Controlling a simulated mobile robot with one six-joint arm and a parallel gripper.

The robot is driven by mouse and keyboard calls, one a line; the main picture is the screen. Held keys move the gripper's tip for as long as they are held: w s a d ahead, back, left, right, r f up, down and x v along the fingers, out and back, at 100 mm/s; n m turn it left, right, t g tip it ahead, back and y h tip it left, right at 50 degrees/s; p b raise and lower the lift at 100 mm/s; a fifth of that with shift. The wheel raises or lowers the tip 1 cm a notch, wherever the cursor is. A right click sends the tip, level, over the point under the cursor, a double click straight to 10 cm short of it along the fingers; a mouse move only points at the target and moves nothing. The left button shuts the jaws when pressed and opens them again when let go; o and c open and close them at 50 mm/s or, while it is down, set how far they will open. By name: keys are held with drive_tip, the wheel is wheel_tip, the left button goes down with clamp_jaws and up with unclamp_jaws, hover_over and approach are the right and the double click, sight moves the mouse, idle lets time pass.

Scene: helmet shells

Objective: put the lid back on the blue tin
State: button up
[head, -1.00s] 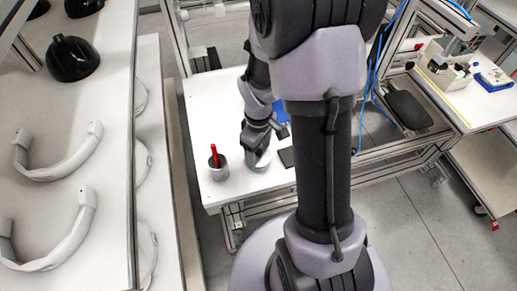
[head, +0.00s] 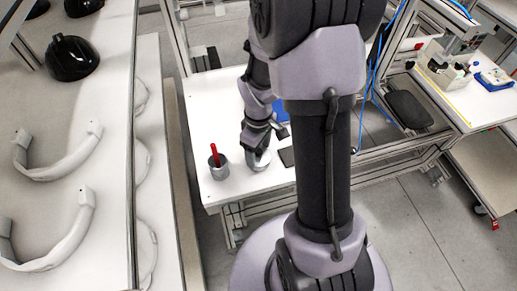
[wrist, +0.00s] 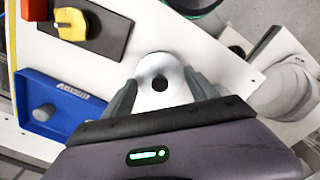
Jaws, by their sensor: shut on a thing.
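A pale metallic disc with a dark round centre (wrist: 160,84), which looks like the lid, sits between the fingers of my gripper (wrist: 161,80) in the wrist view. My gripper is shut on it. In the head view my gripper (head: 256,150) points down over the white table, with a pale round thing (head: 259,162) right at its tips. I cannot make out the blue tin for certain; anything beneath the disc is hidden. A blue tray (wrist: 58,104) with a grey knob-like piece on it lies left of my gripper in the wrist view.
A grey cup (head: 219,170) with a red stick stands left of my gripper on the white table (head: 212,108). A dark plate (wrist: 92,30) carries a yellow piece (wrist: 72,24). A red block (wrist: 30,10) is at the upper left. The table's edge is close on the cup's side.

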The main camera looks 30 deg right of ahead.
idle(0.4)
drive_tip(key=o, duration=1.6)
drive_tip(key=shift+c, duration=0.2)
wheel_tip(320, 180, up, 7)
drive_tip(key=p, duration=0.6)
clamp_jaws()
drive_tip(key=shift+f, duration=0.15)
idle(0.3)
drive_tip(key=shift+f+b, duration=1.85)
drive_tip(key=shift+f, duration=0.25)
